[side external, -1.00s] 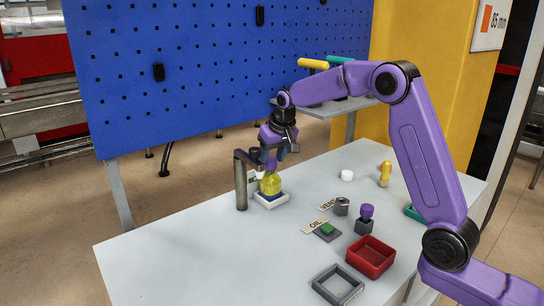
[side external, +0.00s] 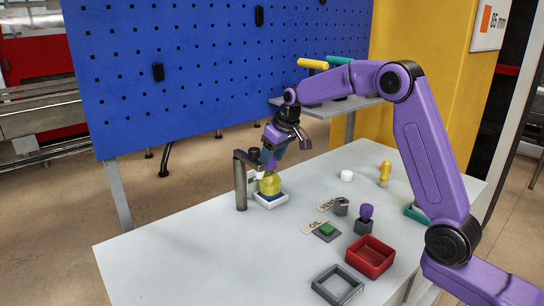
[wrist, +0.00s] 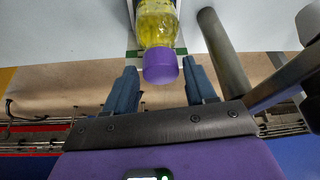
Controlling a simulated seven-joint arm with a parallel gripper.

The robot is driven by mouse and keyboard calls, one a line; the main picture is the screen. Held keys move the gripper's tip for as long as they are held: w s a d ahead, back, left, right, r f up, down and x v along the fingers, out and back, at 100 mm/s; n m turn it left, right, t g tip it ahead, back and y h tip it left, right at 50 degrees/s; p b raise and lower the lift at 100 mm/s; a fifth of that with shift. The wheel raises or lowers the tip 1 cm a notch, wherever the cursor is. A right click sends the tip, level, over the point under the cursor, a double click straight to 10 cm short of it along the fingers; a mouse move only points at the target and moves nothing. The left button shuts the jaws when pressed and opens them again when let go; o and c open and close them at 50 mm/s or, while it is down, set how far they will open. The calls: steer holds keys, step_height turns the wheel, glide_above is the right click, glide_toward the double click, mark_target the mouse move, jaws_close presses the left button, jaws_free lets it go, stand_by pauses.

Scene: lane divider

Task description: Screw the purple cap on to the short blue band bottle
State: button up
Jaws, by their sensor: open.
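A bottle of yellow liquid (side external: 270,185) stands upright in a white-rimmed holder (side external: 270,204) beside a grey post. Blue shows low around its base, but I cannot tell whether this is its band. In the wrist view, the bottle (wrist: 156,22) has the purple cap (wrist: 160,66) on its mouth. I cannot tell how tightly the cap sits. My gripper (wrist: 161,85) is open, with one dark blue finger on each side of the cap and visible gaps between. In the side view, my gripper (side external: 269,160) is tilted just above the bottle and hides the cap.
A grey post with a side arm (side external: 240,183) stands close left of the bottle. To the right are a purple-topped piece on a dark block (side external: 365,218), a red tray (side external: 370,257), a grey frame (side external: 338,286) and a white disc (side external: 347,175). The table's front left is clear.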

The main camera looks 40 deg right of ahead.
stand_by(0.3)
steer(key=shift+n+y, duration=0.3)
steer(key=shift+n, duration=0.6)
steer(key=shift+d+n+y, duration=0.1)
steer(key=shift+n+y, duration=0.2)
steer(key=shift+n, duration=0.5)
steer(key=shift+n, duration=0.4)
steer(key=shift+n+g+y, duration=0.3)
steer(key=shift+n+g, duration=0.1)
steer(key=shift+n, duration=0.1)
steer(key=shift+n+y, duration=0.3)
steer(key=shift+n, duration=0.5)
